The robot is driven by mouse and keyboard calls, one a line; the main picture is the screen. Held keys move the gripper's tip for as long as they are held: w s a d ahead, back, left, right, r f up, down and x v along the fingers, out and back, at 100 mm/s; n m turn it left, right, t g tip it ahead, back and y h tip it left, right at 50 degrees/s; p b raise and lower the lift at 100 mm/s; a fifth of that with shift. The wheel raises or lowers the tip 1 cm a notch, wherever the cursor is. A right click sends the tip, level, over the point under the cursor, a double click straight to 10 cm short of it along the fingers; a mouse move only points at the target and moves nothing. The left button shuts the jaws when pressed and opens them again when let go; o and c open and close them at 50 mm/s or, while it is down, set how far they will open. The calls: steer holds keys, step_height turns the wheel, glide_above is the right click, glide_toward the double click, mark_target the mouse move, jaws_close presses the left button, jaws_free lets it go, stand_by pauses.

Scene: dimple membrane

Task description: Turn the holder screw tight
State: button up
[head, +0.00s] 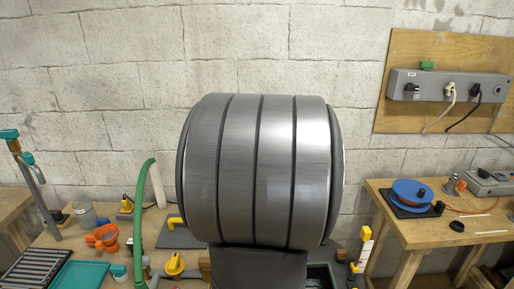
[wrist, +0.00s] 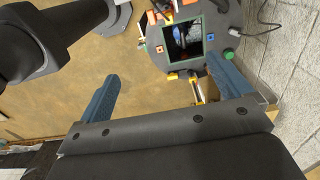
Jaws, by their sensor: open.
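My gripper (wrist: 162,67) shows in the wrist view, its two blue fingers wide apart with nothing between them, above the tan table. It is not visible in the head view. Beyond the fingertips is a grey plate (wrist: 228,22) with a dark green-rimmed square opening (wrist: 186,42). Small orange, yellow and red parts sit around the opening, apart from my fingers. I cannot tell which part is the holder screw. In the head view a yellow knob (head: 174,264) stands on the table, and my arm hides much of the middle.
A large dark shape (wrist: 45,35) fills the wrist view's upper left. In the head view, a green curved tube (head: 143,220), an orange part (head: 103,237) and a teal tray (head: 80,275) are at left. A side table (head: 400,215) at right bears a blue disc (head: 411,191).

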steer(key=shift+w, duration=0.1)
steer(key=c, duration=1.1)
steer(key=shift+o, duration=0.2)
steer(key=w+f+n+g, duration=0.2)
steer(key=w+f+n, duration=0.7)
steer(key=f, duration=0.4)
steer(key=w+f+n+g, duration=0.3)
steer(key=w+f+n, duration=0.6)
steer(key=f, duration=0.5)
steer(key=shift+t, duration=0.3)
steer(key=x, duration=1.7)
steer(key=shift+s+a+r, duration=0.1)
steer(key=shift+s+a, duration=0.1)
steer(key=shift+s, duration=0.05)
jaws_close()
